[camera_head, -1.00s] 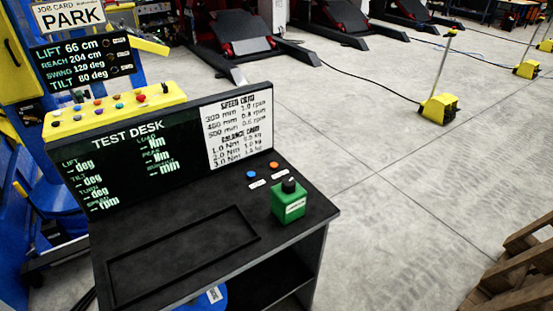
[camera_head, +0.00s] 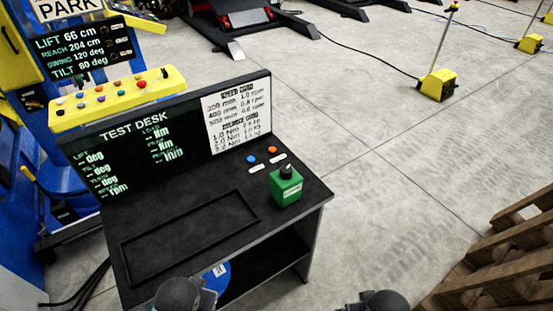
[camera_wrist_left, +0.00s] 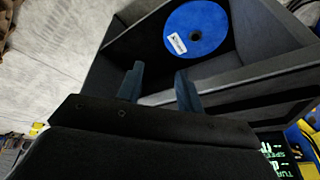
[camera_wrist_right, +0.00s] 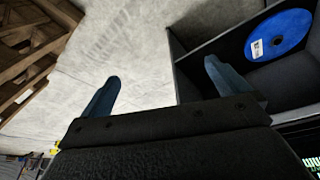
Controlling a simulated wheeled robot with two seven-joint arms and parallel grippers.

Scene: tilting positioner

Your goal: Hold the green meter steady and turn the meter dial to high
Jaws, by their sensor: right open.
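The green meter (camera_head: 286,187) stands upright on the right part of the black test desk (camera_head: 290,226). Its black dial (camera_head: 286,170) is on top, with a pale mark; its setting is too small to read. In the left wrist view my left gripper (camera_wrist_left: 158,83) is open and empty, its fingers apart in front of the desk's lower shelf. In the right wrist view my right gripper (camera_wrist_right: 162,72) is open and empty over the floor beside the desk. In the head view only dark parts of my arms show at the bottom edge, well short of the meter.
A blue disc (camera_wrist_left: 196,27) lies in the desk's lower shelf. Blue and orange buttons (camera_head: 272,150) sit behind the meter. The desk's screen panel (camera_head: 150,150) rises at the back. A wooden pallet (camera_head: 500,255) stands at right. Floor between is clear.

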